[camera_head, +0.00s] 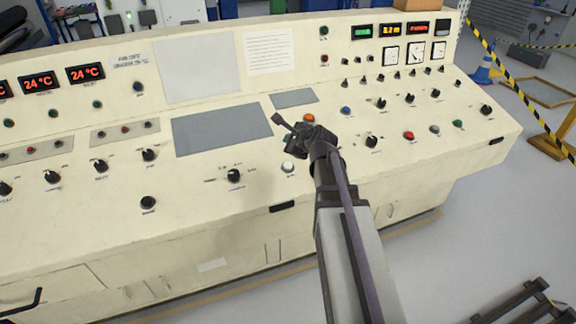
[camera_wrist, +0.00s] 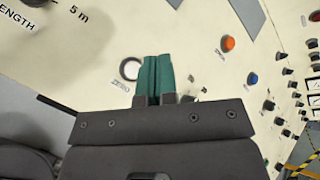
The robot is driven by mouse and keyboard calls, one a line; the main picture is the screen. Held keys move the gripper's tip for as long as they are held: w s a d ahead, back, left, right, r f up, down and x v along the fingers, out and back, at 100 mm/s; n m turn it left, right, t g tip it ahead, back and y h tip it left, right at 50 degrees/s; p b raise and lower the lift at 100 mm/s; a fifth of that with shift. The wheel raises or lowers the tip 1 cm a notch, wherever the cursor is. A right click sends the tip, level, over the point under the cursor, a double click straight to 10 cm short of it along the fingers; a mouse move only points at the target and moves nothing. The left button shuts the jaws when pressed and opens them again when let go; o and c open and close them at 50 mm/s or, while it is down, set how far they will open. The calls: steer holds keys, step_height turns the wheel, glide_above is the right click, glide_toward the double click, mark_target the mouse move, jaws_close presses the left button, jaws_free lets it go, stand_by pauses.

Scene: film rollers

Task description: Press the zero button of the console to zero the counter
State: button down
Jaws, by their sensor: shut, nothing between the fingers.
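The console (camera_head: 215,195) is a cream sloped desk. Its zero button is a white round button (camera_head: 288,166) near the front edge. In the wrist view the zero button (camera_wrist: 130,68) shows as a white disc in a dark ring beside the label "ZERO", just left of my fingertips, which partly cover its right side. My gripper (camera_wrist: 157,60) has green fingers shut together and empty. In the head view my gripper (camera_head: 290,138) hangs over the panel behind the white button; contact cannot be told. A yellow display reading about 8.2 m (camera_head: 391,30) is on the upright panel.
An orange button (camera_head: 309,118) and a blue button (camera_head: 346,111) lie close beyond my gripper. A black knob (camera_head: 234,176) is to the left and another knob (camera_head: 371,141) to the right. Grey flat panels (camera_head: 222,129) lie behind. The panel around the white button is clear.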

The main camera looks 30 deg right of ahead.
mark_target(288, 167)
steer(key=shift+f, duration=0.1)
steer(key=f+b, duration=0.2)
steer(key=b, duration=0.1)
steer(key=w+f+b, duration=0.1)
steer(key=f+b, duration=0.1)
steer(key=f, duration=0.1)
steer(key=w+f+b, duration=0.1)
steer(key=f+b, duration=0.2)
steer(key=shift+d+f+b, duration=0.1)
steer(key=shift+f+b, duration=0.15)
steer(key=shift+b, duration=0.1)
stand_by(1.6)
steer(key=shift+w+f+b, duration=0.1)
steer(key=shift+f+b, duration=0.3)
steer(key=shift+w+f+b, duration=0.1)
steer(key=shift+f+b, duration=0.3)
steer(key=shift+b, duration=0.05)
stand_by(0.5)
steer(key=shift+s+r+p, duration=0.2)
steer(key=shift+r+p, duration=0.65)
steer(key=shift+p, duration=0.05)
